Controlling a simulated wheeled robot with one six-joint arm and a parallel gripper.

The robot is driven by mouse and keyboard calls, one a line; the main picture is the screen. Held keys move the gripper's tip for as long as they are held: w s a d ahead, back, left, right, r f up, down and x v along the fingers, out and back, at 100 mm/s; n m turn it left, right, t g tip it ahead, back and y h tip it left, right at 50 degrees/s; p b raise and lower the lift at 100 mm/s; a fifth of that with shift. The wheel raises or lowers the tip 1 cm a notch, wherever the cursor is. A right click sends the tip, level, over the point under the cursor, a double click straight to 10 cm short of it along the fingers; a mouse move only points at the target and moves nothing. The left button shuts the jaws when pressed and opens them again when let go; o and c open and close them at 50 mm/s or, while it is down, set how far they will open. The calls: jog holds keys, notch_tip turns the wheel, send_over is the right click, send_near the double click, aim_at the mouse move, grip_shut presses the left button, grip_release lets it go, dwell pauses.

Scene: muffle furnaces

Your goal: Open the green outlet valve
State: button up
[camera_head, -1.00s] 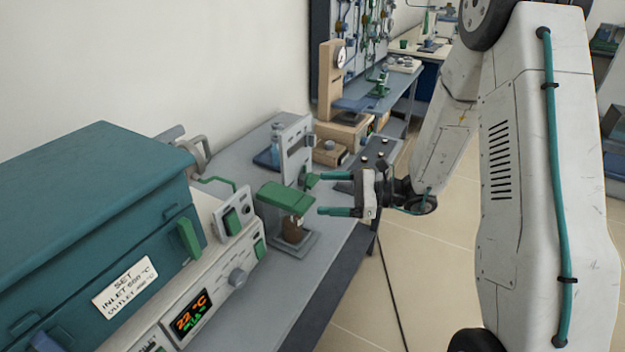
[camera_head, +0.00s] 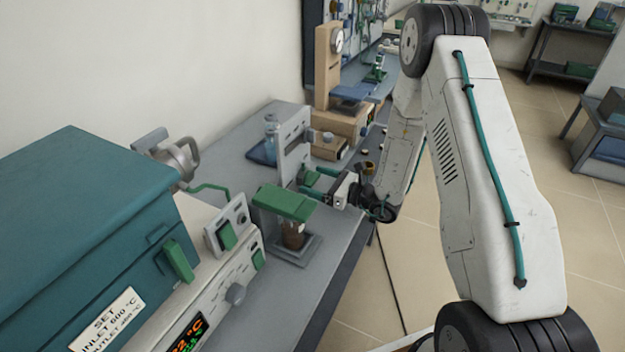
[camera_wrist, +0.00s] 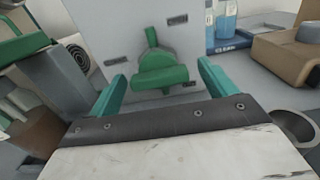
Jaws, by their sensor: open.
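The green valve handle (camera_wrist: 162,70) sits on an upright grey plate (camera_wrist: 105,35) in the wrist view. It has a narrow upright stem and a wide lower bar. My gripper (camera_wrist: 160,80) is open, with one teal finger on each side of the handle. The handle lies between the fingers in the picture; contact cannot be told. In the head view my gripper (camera_head: 309,181) is at the plate (camera_head: 293,150), beside the small green handle (camera_head: 311,177), which the fingers partly cover.
A green-topped stand (camera_head: 285,203) with a brown vessel is close in front of my gripper. A teal furnace (camera_head: 90,215) with a display fills the left. A blue bottle (camera_head: 271,130) stands behind the plate. A wooden-coloured press (camera_head: 328,75) is further back. Open floor lies right of the bench.

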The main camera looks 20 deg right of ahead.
jog(key=shift+w+a, duration=0.45)
jog(key=shift+c, duration=0.3)
jog(key=c, duration=0.9)
